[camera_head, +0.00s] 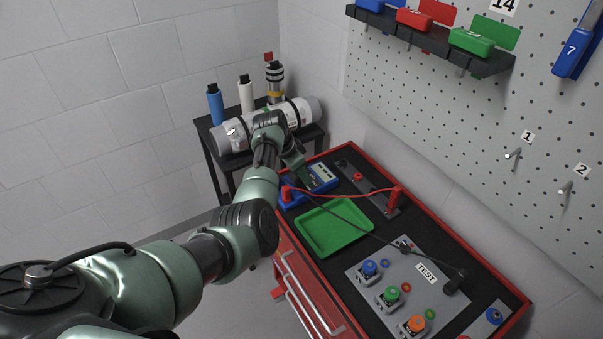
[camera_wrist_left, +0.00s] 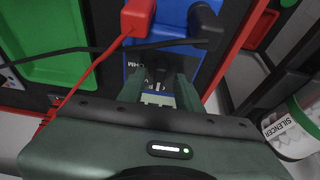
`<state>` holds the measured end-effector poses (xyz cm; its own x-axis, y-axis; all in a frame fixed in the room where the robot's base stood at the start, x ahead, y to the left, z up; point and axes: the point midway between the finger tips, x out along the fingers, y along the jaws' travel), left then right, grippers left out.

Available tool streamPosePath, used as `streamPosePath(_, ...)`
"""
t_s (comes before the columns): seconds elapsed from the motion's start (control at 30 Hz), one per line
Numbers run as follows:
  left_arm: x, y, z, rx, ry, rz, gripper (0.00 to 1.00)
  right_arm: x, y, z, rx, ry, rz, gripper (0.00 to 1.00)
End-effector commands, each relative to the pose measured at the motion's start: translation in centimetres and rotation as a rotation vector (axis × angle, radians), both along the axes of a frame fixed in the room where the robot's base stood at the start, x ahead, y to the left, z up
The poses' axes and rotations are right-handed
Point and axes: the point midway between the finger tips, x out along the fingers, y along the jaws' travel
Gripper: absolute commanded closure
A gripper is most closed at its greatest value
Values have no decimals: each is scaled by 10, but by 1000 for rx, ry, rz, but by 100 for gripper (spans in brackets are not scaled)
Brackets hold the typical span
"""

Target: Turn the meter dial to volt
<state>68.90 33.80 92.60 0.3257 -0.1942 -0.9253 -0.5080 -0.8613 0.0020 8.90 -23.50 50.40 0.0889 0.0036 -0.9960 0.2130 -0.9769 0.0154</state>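The blue meter (camera_head: 323,178) lies on the black top of the red cabinet, beyond the green tray, partly hidden by my left gripper (camera_head: 299,168). In the left wrist view the meter (camera_wrist_left: 192,54) has a dark face with white letters, "OHM" among them. A red plug and a black plug sit at its end. My left gripper (camera_wrist_left: 160,85) points down over the meter face with its fingers apart. Part of the face and a pale panel show between them. The dial is not clear, so I cannot tell its setting or whether a finger touches it. My right gripper is not in view.
The green tray (camera_head: 336,228) is beside the meter. A red lead (camera_head: 345,194) and a black lead cross over it. The grey TEST panel (camera_head: 405,290) with coloured knobs is nearer. A pegboard wall rises at right.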

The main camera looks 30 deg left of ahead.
Motion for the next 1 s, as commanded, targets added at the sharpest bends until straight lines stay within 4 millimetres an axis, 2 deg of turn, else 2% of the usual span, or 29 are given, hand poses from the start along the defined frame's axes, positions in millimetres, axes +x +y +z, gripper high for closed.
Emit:
streamPosePath(0.27, 1, 0, -2, 0, -1, 1, 65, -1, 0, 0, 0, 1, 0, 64)
streamPosePath(0.3, 1, 0, -2, 0, -1, 1, 71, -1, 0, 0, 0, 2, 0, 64)
streamPosePath(0.4, 1, 0, -2, 0, -1, 1, 99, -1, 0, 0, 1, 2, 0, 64)
streamPosePath(0.77, 1, 1, -3, -1, 1, -21, 100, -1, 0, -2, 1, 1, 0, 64)
streamPosePath(1.0, 1, 2, -5, 0, 1, -139, 100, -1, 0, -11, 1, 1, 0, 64)
